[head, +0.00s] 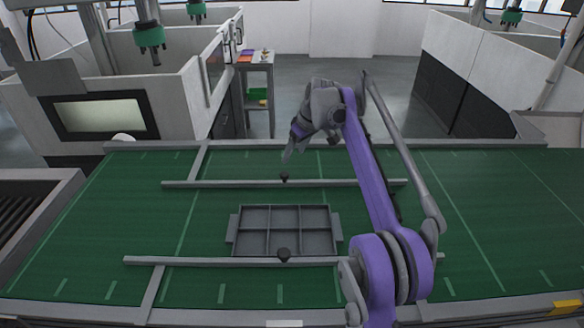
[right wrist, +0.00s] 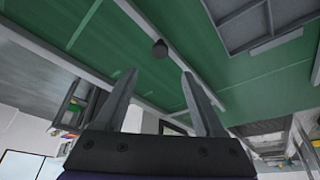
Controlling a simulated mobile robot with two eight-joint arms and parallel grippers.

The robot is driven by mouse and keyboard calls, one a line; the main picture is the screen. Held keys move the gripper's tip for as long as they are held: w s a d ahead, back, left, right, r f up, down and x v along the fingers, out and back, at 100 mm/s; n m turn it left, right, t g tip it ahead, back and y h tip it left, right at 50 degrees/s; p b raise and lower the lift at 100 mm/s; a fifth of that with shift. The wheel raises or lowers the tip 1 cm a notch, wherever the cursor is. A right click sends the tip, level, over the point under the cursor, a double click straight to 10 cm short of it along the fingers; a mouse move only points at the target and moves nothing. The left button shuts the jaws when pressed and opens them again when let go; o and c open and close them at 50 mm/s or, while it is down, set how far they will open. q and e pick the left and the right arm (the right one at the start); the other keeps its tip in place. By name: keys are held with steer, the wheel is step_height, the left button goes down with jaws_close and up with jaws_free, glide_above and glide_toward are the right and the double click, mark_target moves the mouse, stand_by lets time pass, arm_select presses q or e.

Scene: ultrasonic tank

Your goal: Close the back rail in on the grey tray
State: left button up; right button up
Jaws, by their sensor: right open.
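The grey tray (head: 236,232), with several compartments, lies on the green surface. The back rail (head: 225,184) is a long grey bar behind it, with a strip of green between rail and tray. A dark round knob (head: 284,178) stands on the back rail. My right gripper (head: 288,158) is just behind and above this knob. In the right wrist view its fingers (right wrist: 156,72) are spread and empty. The knob (right wrist: 160,48) shows beyond the gap between the fingertips, apart from both. The tray (right wrist: 276,42) is at upper right there. My left gripper is not in view.
A front rail (head: 200,261) with its own knob (head: 284,254) runs along the tray's near side. The green surface is clear at far left and right.

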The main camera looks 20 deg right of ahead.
mark_target(285, 174)
steer(key=b+x, duration=0.1)
steer(key=x, duration=0.9)
steer(key=shift+f, duration=0.35)
jaws_close()
stand_by(0.9)
